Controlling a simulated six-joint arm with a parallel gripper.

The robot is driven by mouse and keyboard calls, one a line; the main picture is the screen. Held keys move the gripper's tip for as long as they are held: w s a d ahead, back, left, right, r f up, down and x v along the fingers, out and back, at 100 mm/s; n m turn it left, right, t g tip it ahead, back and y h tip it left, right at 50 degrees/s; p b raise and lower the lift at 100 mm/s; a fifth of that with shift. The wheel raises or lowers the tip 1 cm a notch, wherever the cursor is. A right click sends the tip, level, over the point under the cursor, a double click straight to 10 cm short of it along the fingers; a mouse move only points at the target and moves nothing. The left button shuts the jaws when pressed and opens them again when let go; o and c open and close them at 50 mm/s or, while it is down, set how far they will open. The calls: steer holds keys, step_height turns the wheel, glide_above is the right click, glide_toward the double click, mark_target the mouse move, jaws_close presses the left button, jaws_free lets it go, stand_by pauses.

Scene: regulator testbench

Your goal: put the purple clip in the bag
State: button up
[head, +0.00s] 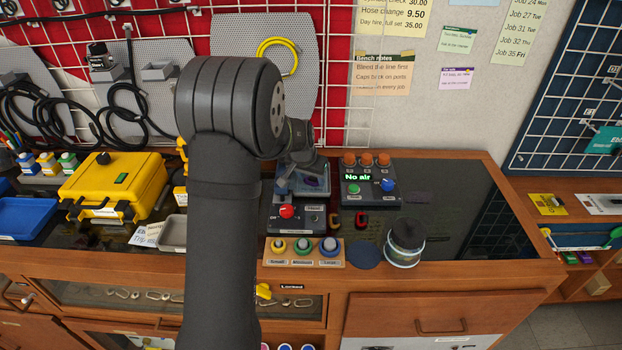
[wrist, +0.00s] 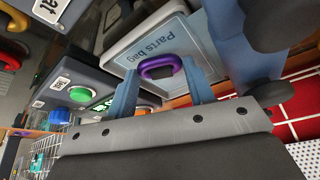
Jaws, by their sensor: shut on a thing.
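In the wrist view the purple clip (wrist: 160,60), a small rounded ring, sits between the two blue fingers of my gripper (wrist: 160,70), which is shut on it. Behind the clip is the bag (wrist: 118,24), a pale-edged piece with a blue panel reading "Parts bag". In the head view my gripper (head: 284,184) is at the left side of the bag (head: 316,184), partly hidden by my arm. I cannot make out the clip in the head view. The gap between clip and bag is hard to judge.
A control box with a red button (head: 286,211) stands in front of the bag. A "No air" display unit (head: 366,180) stands to its right. Other carabiner-like clips (head: 361,220) lie on the dark bench top near a round jar (head: 404,243). The bench's right side is mostly clear.

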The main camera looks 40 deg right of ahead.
steer(key=shift+f, duration=0.35)
steer(key=shift+f, duration=0.2)
steer(key=o, duration=1)
steer(key=shift+c, duration=0.2)
steer(key=shift+r, duration=0.1)
steer(key=v, duration=1.2)
